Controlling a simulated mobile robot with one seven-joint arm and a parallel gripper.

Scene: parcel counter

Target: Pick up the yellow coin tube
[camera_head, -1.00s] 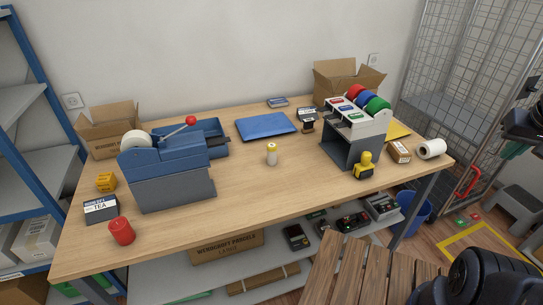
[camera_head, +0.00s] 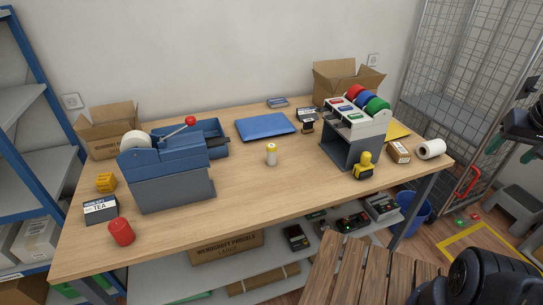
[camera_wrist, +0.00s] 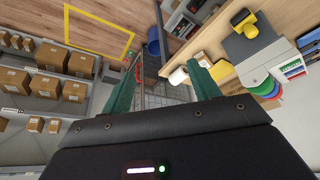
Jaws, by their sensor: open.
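A small upright cylinder with a yellow top and a pale body, which looks like the yellow coin tube (camera_head: 271,154), stands near the middle of the wooden counter (camera_head: 240,185) in the head view. Nothing touches it. My gripper (camera_head: 508,151) is at the far right edge of the head view, off the counter and far from the tube. In the wrist view my gripper (camera_wrist: 164,66) shows two green fingers spread apart with nothing between them. The tube is not seen in the wrist view.
A blue-grey machine (camera_head: 170,170) stands to the tube's left, and a blue pad (camera_head: 266,127) lies behind it. To the right are a grey stand with coloured rolls (camera_head: 345,150) and a yellow-handled stamp (camera_head: 365,168). A red cylinder (camera_head: 121,232) stands front left. Counter around the tube is clear.

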